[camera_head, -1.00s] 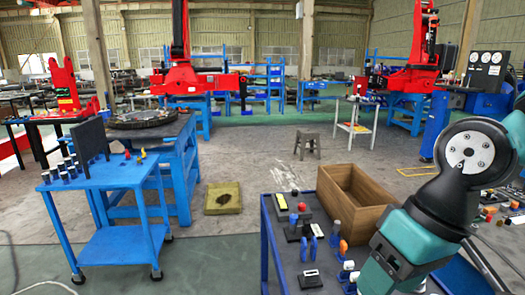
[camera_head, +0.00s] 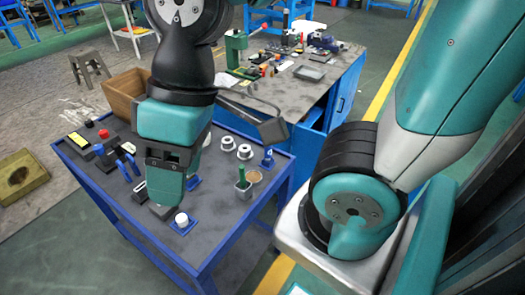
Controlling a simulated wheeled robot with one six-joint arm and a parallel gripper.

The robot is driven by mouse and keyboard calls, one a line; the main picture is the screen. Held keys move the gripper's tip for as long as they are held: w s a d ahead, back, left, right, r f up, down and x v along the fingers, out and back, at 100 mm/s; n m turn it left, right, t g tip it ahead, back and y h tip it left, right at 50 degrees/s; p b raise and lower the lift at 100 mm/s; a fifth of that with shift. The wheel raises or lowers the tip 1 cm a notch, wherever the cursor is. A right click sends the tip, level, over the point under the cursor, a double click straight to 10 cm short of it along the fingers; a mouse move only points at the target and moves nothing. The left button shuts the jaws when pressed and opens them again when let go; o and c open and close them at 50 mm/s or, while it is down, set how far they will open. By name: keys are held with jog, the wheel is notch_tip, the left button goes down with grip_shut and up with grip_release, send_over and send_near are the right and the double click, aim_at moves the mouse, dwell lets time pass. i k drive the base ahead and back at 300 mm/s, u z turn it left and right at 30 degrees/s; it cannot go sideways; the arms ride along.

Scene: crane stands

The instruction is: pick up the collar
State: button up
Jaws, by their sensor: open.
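Two pale round ring-like pieces stand on the dark top of the blue-framed table: one ring (camera_head: 228,143) and, just right of it, a second ring (camera_head: 244,152). Both look like collars; I cannot tell which one is meant. My gripper (camera_head: 166,198) hangs at the end of my teal and black arm over the table, to the left of the rings and apart from them. It is open with nothing seen in it. Its fingertips are hard to make out from this angle. Part of the table top behind my wrist is hidden.
A white-topped piece on a blue base (camera_head: 181,221) stands close by my gripper. A grey cup with a green handle (camera_head: 243,187) is at the table's right. Blue-handled items (camera_head: 124,158), a red knob (camera_head: 104,133) and a wooden box (camera_head: 124,90) lie left. A cluttered workbench (camera_head: 335,75) stands behind.

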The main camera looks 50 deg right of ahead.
aim_at(228, 145)
jog(key=k, duration=1.3)
jog(key=z, duration=0.55)
jog(key=i, duration=0.55)
jog(key=z, duration=0.65)
jog(key=i, duration=0.85)
jog(key=u, duration=0.55)
jog(key=i, duration=0.45)
jog(key=u, duration=0.45)
